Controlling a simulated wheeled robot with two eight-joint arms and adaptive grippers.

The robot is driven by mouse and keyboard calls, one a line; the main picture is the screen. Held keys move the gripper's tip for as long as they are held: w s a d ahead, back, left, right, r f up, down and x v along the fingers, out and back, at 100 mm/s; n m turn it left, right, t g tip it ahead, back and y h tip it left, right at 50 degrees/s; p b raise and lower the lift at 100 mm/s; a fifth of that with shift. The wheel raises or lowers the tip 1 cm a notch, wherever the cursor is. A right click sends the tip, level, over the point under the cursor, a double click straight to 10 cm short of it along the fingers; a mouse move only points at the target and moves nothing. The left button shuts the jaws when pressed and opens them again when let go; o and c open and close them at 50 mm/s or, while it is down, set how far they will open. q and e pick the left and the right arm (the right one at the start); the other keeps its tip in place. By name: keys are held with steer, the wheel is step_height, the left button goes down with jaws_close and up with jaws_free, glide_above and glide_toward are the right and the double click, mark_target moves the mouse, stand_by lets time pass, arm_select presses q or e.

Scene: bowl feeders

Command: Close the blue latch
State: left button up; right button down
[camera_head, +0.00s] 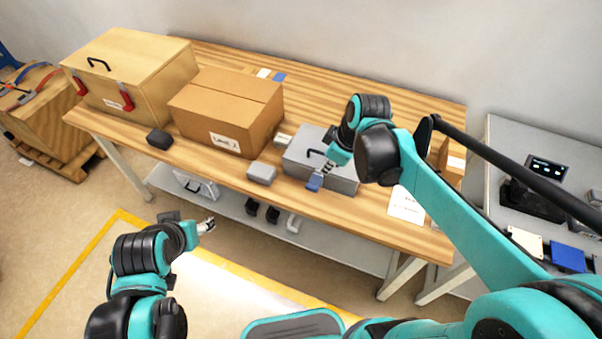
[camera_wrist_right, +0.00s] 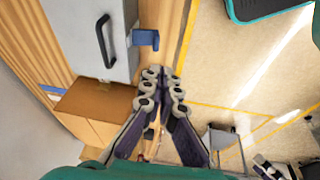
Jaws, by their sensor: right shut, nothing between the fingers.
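The grey metal case (camera_head: 343,184) with a dark handle lies on the wooden table. The blue latch (camera_head: 314,183) is at its front edge, and in the right wrist view the latch (camera_wrist_right: 145,38) sticks out past the case edge. My right gripper (camera_head: 326,172) is shut and empty, close above the latch. In the right wrist view its fingertips (camera_wrist_right: 162,76) are together, apart from the latch in the picture. My left gripper (camera_head: 207,226) is in front of the table, low and far from the case; its fingers are too small to judge.
A cardboard box (camera_head: 225,112) and a wooden chest with red latches (camera_head: 135,72) stand to the left on the table. A small grey box (camera_head: 262,173) lies just left of the case. A white paper (camera_head: 406,205) lies to its right. A side bench (camera_head: 500,190) stands at the right.

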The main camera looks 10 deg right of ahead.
steer(key=shift+w+a+n, duration=0.4)
steer(key=shift+w+n, duration=0.1)
steer(key=shift+w, duration=0.15)
steer(key=b, duration=0.5)
glide_toward(311, 187)
steer(key=x, duration=0.5)
steer(key=shift+w+a+f, duration=0.1)
steer(key=shift+a, duration=0.15)
steer(key=shift+w+d+f+b, duration=0.2)
steer(key=shift+f+b, duration=0.15)
steer(key=shift+f, duration=0.35)
